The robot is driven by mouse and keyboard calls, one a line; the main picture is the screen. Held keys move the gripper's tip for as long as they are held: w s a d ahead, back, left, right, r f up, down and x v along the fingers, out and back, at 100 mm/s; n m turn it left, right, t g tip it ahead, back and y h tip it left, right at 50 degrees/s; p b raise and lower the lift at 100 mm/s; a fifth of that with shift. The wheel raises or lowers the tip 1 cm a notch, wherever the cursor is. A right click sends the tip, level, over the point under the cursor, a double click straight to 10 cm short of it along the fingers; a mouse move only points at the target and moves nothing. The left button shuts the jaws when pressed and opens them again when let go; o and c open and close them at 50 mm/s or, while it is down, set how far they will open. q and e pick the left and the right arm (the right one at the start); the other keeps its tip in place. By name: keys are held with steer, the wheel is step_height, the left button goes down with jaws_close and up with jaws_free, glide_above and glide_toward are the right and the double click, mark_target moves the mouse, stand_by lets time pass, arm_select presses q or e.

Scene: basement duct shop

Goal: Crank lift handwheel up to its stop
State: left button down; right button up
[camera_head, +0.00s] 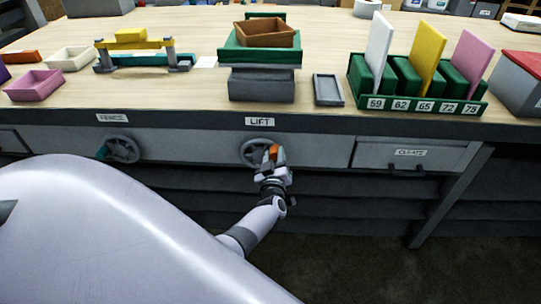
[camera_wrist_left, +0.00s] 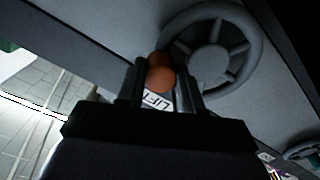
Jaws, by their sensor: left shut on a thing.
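The lift handwheel (camera_head: 254,151) is a grey spoked wheel on the bench front, under the LIFT label (camera_head: 260,121). It also shows in the left wrist view (camera_wrist_left: 213,52). My left gripper (camera_head: 271,166) is at the right side of the wheel, shut on its orange crank knob (camera_head: 274,152). In the left wrist view the knob (camera_wrist_left: 161,78) sits between the two fingers (camera_wrist_left: 162,85). The green lift platform (camera_head: 260,55) stands above its grey base (camera_head: 262,86) on the bench and carries a brown tray (camera_head: 265,33). My right gripper is not in view.
The fence handwheel (camera_head: 124,149) is to the left on the bench front. The cleats drawer (camera_head: 395,156) is to the right. A green rack (camera_head: 417,93) with coloured panels and a small grey tray (camera_head: 328,90) stand on the bench, right of the lift.

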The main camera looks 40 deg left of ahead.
arm_select(q)
steer(key=shift+w+d+f+m+b, duration=0.15)
steer(key=shift+f+m+b, duration=0.35)
steer(key=shift+m, duration=0.65)
steer(key=shift+w+d+f+m+b, duration=0.2)
steer(key=shift+f+m+b, duration=0.25)
steer(key=shift+m, duration=0.75)
steer(key=shift+w+d+f+m+b, duration=0.15)
steer(key=shift+f+m+b, duration=0.2)
steer(key=shift+f+m, duration=0.55)
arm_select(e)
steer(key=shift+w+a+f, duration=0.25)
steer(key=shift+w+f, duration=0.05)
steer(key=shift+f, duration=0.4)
arm_select(q)
steer(key=shift+r+m, duration=0.25)
steer(key=shift+m, duration=0.1)
steer(key=c, duration=0.7)
jaws_free()
steer(key=shift+f, duration=0.15)
steer(key=shift+c, duration=0.2)
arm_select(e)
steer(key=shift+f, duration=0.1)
arm_select(q)
steer(key=shift+s, duration=0.15)
